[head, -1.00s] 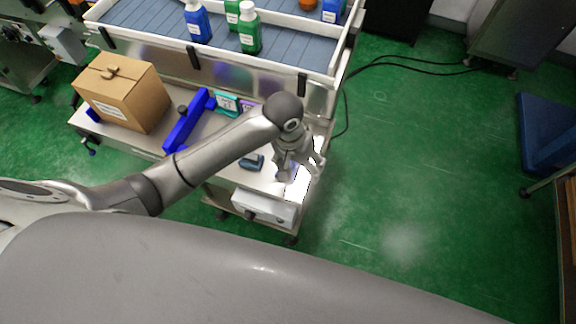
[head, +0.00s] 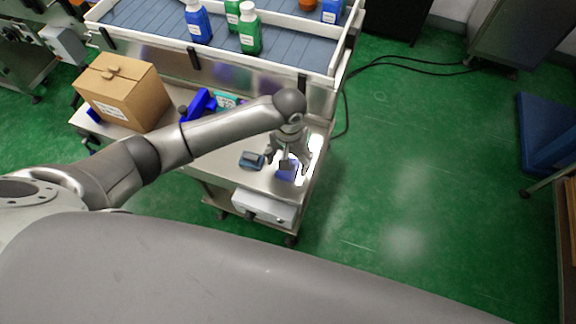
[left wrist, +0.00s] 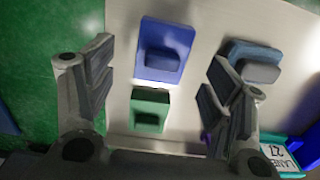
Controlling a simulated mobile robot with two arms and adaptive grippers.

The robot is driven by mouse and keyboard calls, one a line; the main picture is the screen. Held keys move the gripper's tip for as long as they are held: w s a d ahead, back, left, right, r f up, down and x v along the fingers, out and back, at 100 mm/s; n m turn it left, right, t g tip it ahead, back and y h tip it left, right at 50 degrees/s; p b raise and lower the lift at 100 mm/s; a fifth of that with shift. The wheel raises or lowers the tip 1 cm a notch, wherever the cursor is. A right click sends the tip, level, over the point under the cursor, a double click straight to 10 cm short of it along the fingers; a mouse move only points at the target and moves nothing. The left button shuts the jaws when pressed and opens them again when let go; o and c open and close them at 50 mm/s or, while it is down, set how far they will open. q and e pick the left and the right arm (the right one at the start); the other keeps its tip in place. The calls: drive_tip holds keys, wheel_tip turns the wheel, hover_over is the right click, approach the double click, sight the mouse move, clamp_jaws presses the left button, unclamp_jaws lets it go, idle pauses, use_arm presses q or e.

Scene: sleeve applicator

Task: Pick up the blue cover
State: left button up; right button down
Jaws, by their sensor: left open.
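The blue cover (left wrist: 163,50) lies on the metal table top, a flat plate with a raised block. In the head view, the blue cover (head: 286,173) is partly hidden by my left gripper (head: 287,163). My left gripper (left wrist: 155,88) is open and empty, pointing down over the table. In the left wrist view the blue cover shows between and beyond the fingers, apart from both. A green cover (left wrist: 150,109) lies beside it, between the fingers. My right gripper is in neither view.
A dark blue-grey piece (left wrist: 255,62) lies beside the right finger; it also shows in the head view (head: 251,160). A cardboard box (head: 122,92), a blue bracket (head: 198,104) and a labelled teal box (left wrist: 280,160) stand farther off. A raised tray (head: 150,38) holds bottles behind.

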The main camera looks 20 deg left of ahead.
sight(289, 176)
use_arm(q)
wheel_tip(289, 176, down, 3)
drive_tip(key=shift+a+f, duration=0.15)
drive_tip(key=c, duration=1.1)
